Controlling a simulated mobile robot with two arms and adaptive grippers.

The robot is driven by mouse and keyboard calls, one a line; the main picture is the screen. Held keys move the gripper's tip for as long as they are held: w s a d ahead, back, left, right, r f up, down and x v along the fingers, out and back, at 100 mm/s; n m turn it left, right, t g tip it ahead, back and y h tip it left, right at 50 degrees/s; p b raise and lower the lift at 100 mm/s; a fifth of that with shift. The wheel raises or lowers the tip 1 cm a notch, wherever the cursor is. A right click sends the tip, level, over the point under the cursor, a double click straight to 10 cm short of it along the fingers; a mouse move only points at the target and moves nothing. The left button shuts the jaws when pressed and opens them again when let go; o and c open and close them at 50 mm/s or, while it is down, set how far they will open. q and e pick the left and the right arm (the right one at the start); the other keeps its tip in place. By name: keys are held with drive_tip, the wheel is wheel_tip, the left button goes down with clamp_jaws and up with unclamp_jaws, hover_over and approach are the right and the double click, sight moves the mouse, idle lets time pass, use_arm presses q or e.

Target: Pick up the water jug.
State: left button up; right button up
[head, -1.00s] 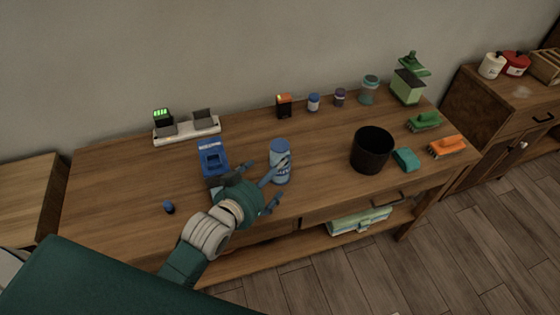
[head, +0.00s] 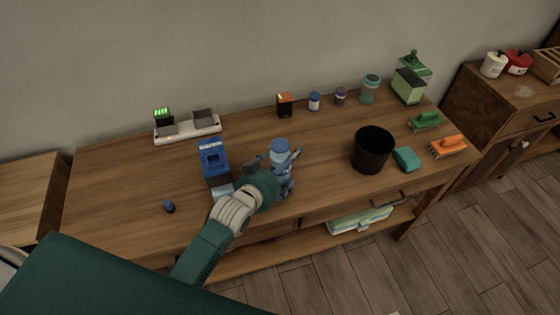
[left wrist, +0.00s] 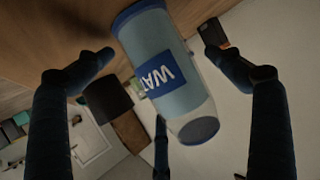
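The water jug (head: 281,148) is a blue bottle with a darker blue cap, upright near the table's front. In the left wrist view the jug (left wrist: 165,65) shows its blue label with white letters "WAT". My left gripper (head: 276,170) is at the jug, its fingers on both sides and partly hiding its lower body. In the left wrist view the left gripper's fingers (left wrist: 165,75) are spread, with the jug between them and gaps visible at the sides. My right gripper is not in view.
The jug stands on a wooden table (head: 120,195). A blue device (head: 213,160) is just left of the gripper, and a small blue cap (head: 168,206) lies further left. A black bin (head: 373,150) stands to the right. Jars and brushes line the back and right.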

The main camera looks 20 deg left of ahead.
use_arm(q)
drive_tip(key=shift+r, duration=0.1)
drive_tip(key=c, duration=1.5)
wheel_tip(320, 180, up, 20)
